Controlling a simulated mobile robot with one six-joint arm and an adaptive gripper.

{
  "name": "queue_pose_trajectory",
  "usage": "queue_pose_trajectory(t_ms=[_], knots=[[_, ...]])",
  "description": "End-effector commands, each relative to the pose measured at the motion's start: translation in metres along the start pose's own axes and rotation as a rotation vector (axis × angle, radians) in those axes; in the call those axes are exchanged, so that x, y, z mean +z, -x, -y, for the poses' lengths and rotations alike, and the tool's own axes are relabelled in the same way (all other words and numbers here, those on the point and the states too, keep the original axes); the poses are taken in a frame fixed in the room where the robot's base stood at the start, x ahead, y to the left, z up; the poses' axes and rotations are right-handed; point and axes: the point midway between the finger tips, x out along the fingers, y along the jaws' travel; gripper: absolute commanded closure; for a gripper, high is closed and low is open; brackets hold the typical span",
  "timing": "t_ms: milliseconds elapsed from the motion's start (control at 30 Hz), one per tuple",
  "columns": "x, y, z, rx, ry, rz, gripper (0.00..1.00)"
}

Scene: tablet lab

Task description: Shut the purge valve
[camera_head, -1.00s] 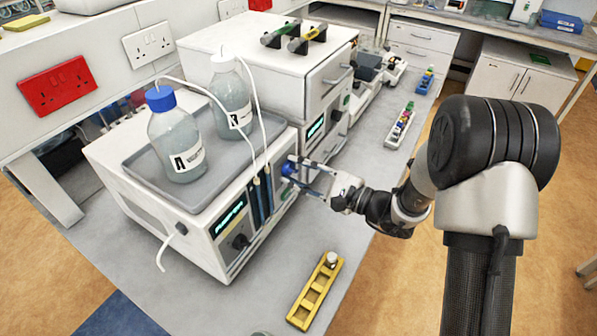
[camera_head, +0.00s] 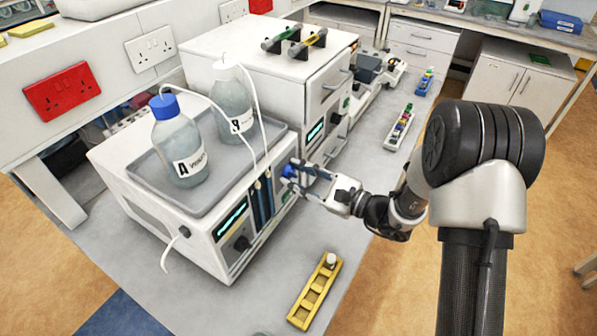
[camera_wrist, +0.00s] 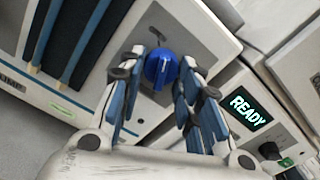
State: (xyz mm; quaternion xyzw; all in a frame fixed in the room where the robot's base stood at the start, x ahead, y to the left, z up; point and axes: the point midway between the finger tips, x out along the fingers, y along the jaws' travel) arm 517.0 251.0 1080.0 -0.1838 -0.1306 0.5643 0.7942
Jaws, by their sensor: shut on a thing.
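The purge valve is a blue round knob (camera_head: 289,172) on the front panel of the white pump unit (camera_head: 160,219). In the wrist view the knob (camera_wrist: 162,70) sits between my two fingers, its raised grip running roughly up and down in the picture. My gripper (camera_head: 298,171) reaches in from the right, its blue-padded fingers on either side of the knob and shut on it. The wrist view shows my gripper (camera_wrist: 160,75) from behind, with the knob's face clear. A small dark mark shows on the panel above the knob.
Bottles stand in a grey tray (camera_head: 135,168) on the pump unit, with white tubes hanging near the knob. A yellow rack (camera_head: 315,293) lies on the bench in front. Beside the pump, a white oven-like unit (camera_head: 262,70) shows a lit display reading READY (camera_wrist: 249,108).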

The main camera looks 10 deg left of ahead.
Motion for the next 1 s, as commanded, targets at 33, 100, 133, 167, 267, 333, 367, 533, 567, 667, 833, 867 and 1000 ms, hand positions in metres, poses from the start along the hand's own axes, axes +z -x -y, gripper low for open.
queue_pose_trajectory(t_ms=[33,100,133,167,267,333,367,533,567,667,833,867,1000], knots=[[0.0017,0.0,0.0003,0.001,-0.046,-0.001,0.92],[0.0018,0.0,-0.0001,0.001,-0.112,-0.001,0.92],[0.002,0.0,-0.0002,0.001,-0.141,-0.001,0.92],[0.0021,0.0,-0.0003,0.001,-0.17,-0.001,0.92],[0.0021,0.0,-0.0011,0.001,-0.266,-0.001,0.92],[0.0024,0.0,-0.0014,0.001,-0.332,-0.001,0.92],[0.0023,0.0001,-0.0015,0.001,-0.361,-0.001,0.92],[0.0026,0.0,-0.0022,0.001,-0.522,-0.002,0.92],[0.0025,0.0,-0.0025,0.001,-0.551,-0.002,0.92],[0.003,0.0,-0.0028,0.001,-0.645,-0.002,0.92],[0.0036,0.0001,-0.0036,0.001,-0.807,-0.002,0.92],[0.0037,0.0001,-0.0037,0.001,-0.834,-0.001,0.92],[0.004,0.0,-0.0041,0.001,-0.954,-0.001,0.92]])
